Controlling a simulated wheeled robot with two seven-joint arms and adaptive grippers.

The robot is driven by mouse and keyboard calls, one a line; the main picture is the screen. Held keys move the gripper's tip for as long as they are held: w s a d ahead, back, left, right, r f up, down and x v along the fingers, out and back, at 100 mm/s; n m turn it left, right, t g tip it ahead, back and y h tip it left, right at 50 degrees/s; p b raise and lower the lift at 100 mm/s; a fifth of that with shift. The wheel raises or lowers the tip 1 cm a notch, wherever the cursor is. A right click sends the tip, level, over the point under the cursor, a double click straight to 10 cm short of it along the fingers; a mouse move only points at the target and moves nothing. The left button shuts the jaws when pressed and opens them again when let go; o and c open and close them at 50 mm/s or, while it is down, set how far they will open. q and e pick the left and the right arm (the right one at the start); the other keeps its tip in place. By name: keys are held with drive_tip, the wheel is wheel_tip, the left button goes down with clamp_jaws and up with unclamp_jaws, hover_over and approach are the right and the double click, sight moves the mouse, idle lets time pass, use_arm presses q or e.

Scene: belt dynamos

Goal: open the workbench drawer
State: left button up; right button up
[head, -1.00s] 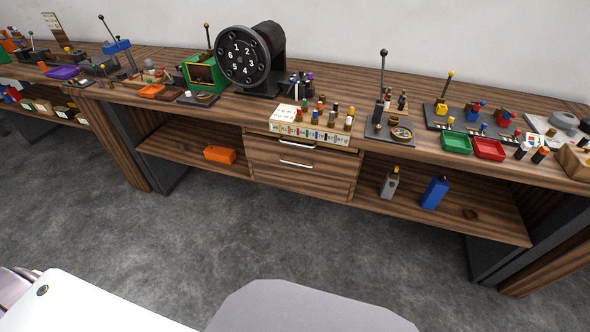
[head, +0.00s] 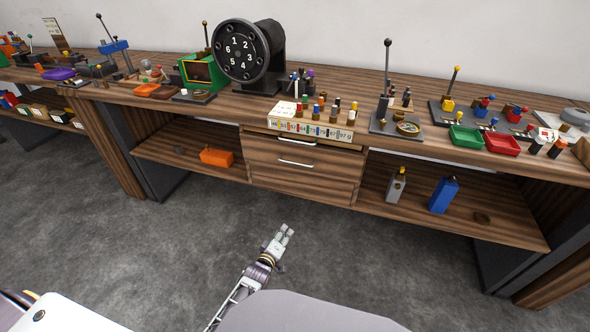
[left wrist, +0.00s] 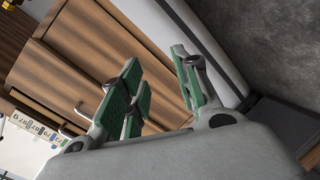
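The workbench (head: 200,112) runs across the head view. Its wooden drawer unit (head: 300,180) is in the middle under the top, with silver bar handles, an upper one (head: 298,141) and a lower one (head: 296,163). The drawers look shut. My left gripper (head: 289,230) is in front of and below the drawer unit, over the floor and apart from the handles. In the left wrist view its green-padded fingers (left wrist: 160,90) are spread with nothing between them. A handle (left wrist: 79,109) shows left of them there, beside the wooden fronts. My right gripper is not in view.
Open shelves flank the drawer unit, with an orange box (head: 217,156) on the left and a blue bottle (head: 443,195) on the right. A numbered rack (head: 310,129) stands above the drawers. The grey floor (head: 370,250) in front is clear.

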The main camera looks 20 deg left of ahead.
use_arm(q)
drive_tip(key=w+r+n+t+b, duration=0.3)
drive_tip(key=w+r, duration=0.1)
drive_tip(key=r, duration=0.5)
drive_tip(key=n+t+b, duration=0.3)
approach(295, 164)
drive_tip(key=r+v, duration=0.1)
drive_tip(key=v, duration=0.2)
drive_tip(key=shift+s+f, duration=0.15)
drive_tip(key=shift+f, duration=0.3)
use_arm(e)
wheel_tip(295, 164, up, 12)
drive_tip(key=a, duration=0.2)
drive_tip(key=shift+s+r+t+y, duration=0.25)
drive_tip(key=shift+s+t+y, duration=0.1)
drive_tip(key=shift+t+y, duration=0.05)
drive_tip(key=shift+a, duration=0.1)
